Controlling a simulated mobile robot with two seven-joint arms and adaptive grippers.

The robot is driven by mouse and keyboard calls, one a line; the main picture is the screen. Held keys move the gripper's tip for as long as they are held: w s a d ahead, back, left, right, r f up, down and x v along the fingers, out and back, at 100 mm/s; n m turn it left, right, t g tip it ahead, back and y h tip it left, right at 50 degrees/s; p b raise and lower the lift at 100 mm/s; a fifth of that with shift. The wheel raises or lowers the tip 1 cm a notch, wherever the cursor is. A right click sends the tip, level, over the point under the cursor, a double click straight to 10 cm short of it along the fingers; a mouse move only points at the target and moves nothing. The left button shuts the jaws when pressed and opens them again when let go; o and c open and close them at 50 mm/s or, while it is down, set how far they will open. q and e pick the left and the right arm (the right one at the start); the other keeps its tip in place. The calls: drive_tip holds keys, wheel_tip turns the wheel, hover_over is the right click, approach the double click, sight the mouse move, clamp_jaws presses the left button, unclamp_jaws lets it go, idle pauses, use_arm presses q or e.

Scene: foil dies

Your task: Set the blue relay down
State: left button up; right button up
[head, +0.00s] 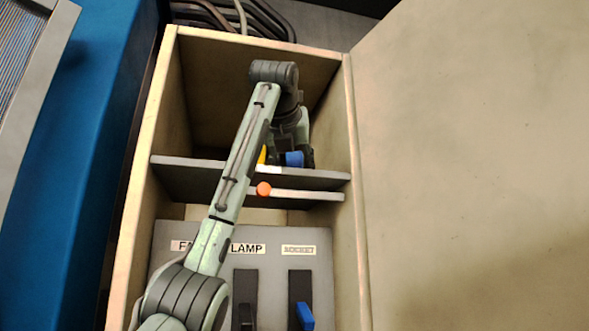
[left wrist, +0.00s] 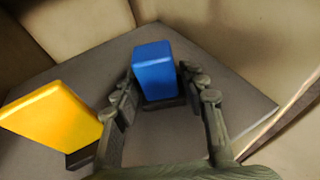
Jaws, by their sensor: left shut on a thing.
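The blue relay (left wrist: 154,68) is a blue block with a dark base, upright between the fingers of my left gripper (left wrist: 158,84) in the left wrist view. The fingers are shut on it from both sides. In the head view the blue relay (head: 294,159) shows small above the grey shelf (head: 190,174) inside the box, partly hidden by my gripper (head: 300,157). I cannot tell whether its base touches the shelf. My right gripper is in neither view.
A yellow block (left wrist: 52,116) with a dark base stands left of the relay; my arm mostly hides it in the head view. An orange knob (head: 264,188) sits by a lower ledge. Below is a labelled switch panel (head: 272,270). Box walls (head: 352,200) close in the sides.

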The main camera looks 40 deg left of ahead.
use_arm(q)
drive_tip(key=shift+s+r, duration=0.1)
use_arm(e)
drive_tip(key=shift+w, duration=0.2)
use_arm(q)
drive_tip(key=o, duration=1)
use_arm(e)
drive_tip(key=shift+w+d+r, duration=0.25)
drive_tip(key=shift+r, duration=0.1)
use_arm(q)
drive_tip(key=shift+s+d+r, duration=0.1)
drive_tip(key=shift+s+d, duration=0.05)
drive_tip(key=b+v, duration=0.1)
drive_tip(key=v, duration=0.5)
drive_tip(key=shift+s+d+b, duration=0.15)
drive_tip(key=shift+s+b, duration=0.15)
drive_tip(key=shift+b+v, duration=1.6)
drive_tip(key=shift+v, duration=0.85)
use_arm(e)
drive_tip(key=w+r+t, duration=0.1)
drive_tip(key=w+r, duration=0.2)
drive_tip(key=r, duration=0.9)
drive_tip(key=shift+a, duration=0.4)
